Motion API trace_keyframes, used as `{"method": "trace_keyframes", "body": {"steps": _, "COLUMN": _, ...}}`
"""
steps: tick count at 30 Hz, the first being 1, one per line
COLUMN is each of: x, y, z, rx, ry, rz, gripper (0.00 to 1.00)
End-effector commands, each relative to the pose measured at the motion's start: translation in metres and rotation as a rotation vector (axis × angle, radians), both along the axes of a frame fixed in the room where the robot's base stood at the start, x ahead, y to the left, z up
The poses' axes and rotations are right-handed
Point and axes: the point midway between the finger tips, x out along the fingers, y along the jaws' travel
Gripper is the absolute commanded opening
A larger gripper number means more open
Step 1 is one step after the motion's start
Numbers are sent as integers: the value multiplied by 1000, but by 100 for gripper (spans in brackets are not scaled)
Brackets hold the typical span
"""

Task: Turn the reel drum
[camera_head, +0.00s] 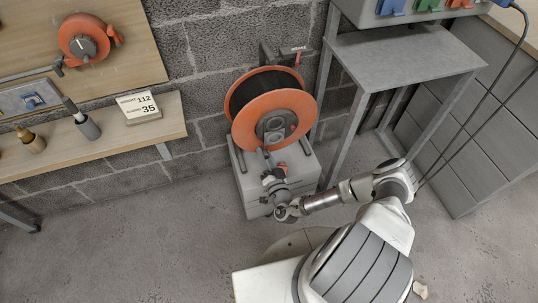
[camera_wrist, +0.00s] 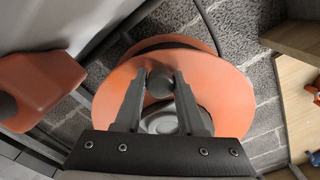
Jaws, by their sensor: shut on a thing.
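The reel drum (camera_head: 252,104) has orange round flanges with dark conduit wound between them. It stands upright on a grey box against the block wall. Its front flange (camera_wrist: 118,85) fills the middle of the wrist view, with a grey hub (camera_wrist: 160,122) behind my fingers. My gripper (camera_wrist: 160,82) is shut on a round grey knob (camera_wrist: 160,80) in front of the flange. In the head view my gripper (camera_head: 267,154) reaches the lower front of the drum, below the hub (camera_head: 272,126). The knob is too small to make out clearly there.
The grey box (camera_head: 247,190) stands under the drum. A metal stand (camera_head: 400,58) is close on the right. A wooden shelf (camera_head: 170,123) with a number card (camera_head: 139,107) is on the left. An orange block (camera_wrist: 40,88) shows left of my fingers. Floor left of the box is clear.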

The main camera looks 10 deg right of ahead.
Motion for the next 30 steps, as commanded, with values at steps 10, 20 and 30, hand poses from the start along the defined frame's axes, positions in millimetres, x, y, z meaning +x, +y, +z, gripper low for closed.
{"method": "trace_keyframes", "body": {"steps": 10, "x": 1, "y": 0, "z": 3, "rx": 12, "ry": -6, "rz": -5, "gripper": 0}}
{"method": "trace_keyframes", "body": {"steps": 20, "x": 1, "y": 0, "z": 2, "rx": 11, "ry": -3, "rz": -3, "gripper": 68}}
{"method": "trace_keyframes", "body": {"steps": 30, "x": 1, "y": -2, "z": 0, "rx": -6, "ry": -2, "rz": -3, "gripper": 68}}
